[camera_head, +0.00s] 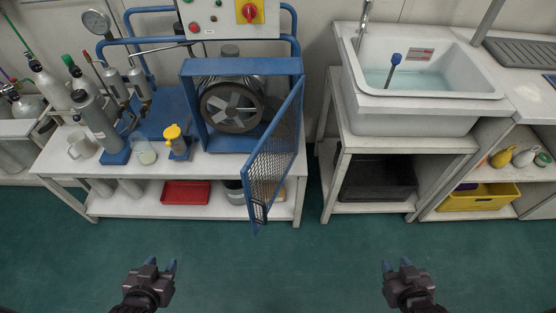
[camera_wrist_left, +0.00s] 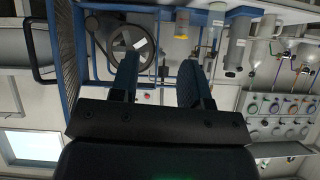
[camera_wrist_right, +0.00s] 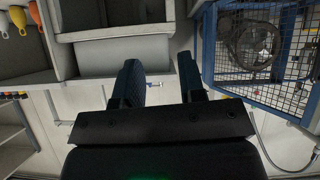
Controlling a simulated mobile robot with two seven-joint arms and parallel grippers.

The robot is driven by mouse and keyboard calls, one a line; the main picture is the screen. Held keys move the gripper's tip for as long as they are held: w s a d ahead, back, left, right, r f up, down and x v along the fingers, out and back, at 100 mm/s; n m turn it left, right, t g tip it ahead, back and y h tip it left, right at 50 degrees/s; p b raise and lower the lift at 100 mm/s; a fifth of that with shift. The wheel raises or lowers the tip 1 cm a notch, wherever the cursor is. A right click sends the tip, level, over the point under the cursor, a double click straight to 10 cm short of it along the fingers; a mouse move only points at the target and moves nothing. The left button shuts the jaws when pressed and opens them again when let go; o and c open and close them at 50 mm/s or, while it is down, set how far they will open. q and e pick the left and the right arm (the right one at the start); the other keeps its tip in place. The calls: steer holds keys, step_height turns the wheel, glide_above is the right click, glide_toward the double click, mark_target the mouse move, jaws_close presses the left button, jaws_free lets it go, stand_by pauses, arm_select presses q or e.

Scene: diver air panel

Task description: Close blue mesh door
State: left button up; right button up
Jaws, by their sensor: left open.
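The blue mesh door (camera_head: 273,160) stands swung open, hinged on the right side of a blue frame (camera_head: 190,105) around a compressor flywheel (camera_head: 232,105). Its free edge reaches out past the table's front edge. In the right wrist view the mesh (camera_wrist_right: 265,55) fills the upper right; the left wrist view shows it edge-on (camera_wrist_left: 66,50) at the left. My left gripper (camera_head: 162,263) is open and empty, low in front of the table and left of the door. My right gripper (camera_head: 395,265) is low, right of the door, with fingers apart and empty. Neither touches the door.
The white table (camera_head: 200,170) holds gas bottles, a yellow-capped jar (camera_head: 176,140) and a beaker (camera_head: 143,151). A red tray (camera_head: 185,192) lies on its lower shelf. A sink (camera_head: 425,85) stands at the right, a yellow crate (camera_head: 478,197) below. The green floor in front is clear.

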steer(key=shift+w+a, duration=0.25)
steer(key=shift+w, duration=0.1)
steer(key=shift+c, duration=1.1)
steer(key=shift+n+t+y, duration=0.5)
steer(key=shift+t+y, duration=0.1)
steer(key=shift+y, duration=0.1)
steer(key=w+b, duration=0.1)
steer(key=w, duration=0.1)
steer(key=w+a+f+b, duration=0.1)
steer(key=w, duration=0.1)
steer(key=w+f+b, duration=0.1)
steer(key=w+b, duration=0.1)
steer(key=w, duration=0.1)
steer(key=shift+w+a, duration=0.1)
steer(key=shift+a, duration=0.25)
jaws_close()
steer(key=m+g+y+b, duration=0.5)
steer(key=m+y+b, duration=0.2)
steer(key=y, duration=0.8)
glide_toward(258, 198)
arm_select(q)
step_height(258, 198, down, 8)
steer(key=g+p, duration=0.1)
steer(key=shift+s+a+f, duration=0.2)
steer(key=shift+s+a, duration=0.1)
arm_select(e)
steer(key=x, duration=0.7)
steer(key=shift+w+a, duration=0.2)
